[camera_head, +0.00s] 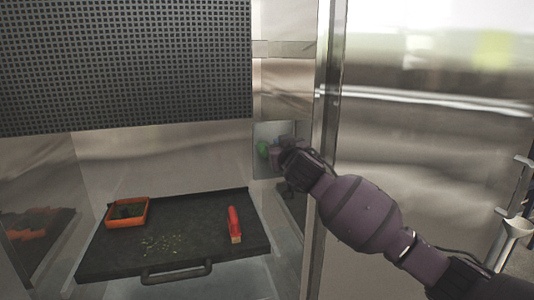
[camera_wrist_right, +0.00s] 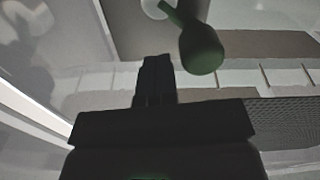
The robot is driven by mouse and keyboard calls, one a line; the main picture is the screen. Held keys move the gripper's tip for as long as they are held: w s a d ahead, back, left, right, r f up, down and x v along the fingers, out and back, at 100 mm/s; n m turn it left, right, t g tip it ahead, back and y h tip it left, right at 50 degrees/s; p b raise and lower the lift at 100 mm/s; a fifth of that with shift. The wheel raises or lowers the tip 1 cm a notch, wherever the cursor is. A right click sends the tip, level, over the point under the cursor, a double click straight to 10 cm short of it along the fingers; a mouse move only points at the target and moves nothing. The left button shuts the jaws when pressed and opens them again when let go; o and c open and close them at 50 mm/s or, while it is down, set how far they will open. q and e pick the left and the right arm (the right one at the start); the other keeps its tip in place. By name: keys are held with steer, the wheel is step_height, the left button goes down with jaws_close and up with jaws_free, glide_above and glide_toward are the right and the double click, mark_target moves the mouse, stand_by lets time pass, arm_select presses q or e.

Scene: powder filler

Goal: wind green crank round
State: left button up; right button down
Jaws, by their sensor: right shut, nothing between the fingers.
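The green crank (camera_head: 263,149) is on the steel wall right of the tray, partly hidden by my right gripper in the head view. In the right wrist view its rounded dark green knob (camera_wrist_right: 201,50) hangs at the top, just beyond and right of the fingertips. My right gripper (camera_head: 280,152) reaches in from the right, close beside the crank. In the right wrist view my right gripper (camera_wrist_right: 157,62) is shut, with its fingers together and nothing between them. Whether it touches the knob I cannot tell. My left gripper does not show.
A black tray (camera_head: 190,262) with a front handle lies below left. It bears an orange box (camera_head: 128,212), a red-handled brush (camera_head: 234,224) and scattered crumbs. A metal post (camera_head: 327,100) stands close to my right arm. A perforated panel (camera_head: 120,60) fills the upper left.

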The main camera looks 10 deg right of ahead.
steer(key=shift+w, duration=0.55)
steer(key=shift+a, duration=0.1)
steer(key=shift+a+f, duration=0.1)
steer(key=shift+a, duration=0.6)
steer(key=shift+s+a, duration=0.1)
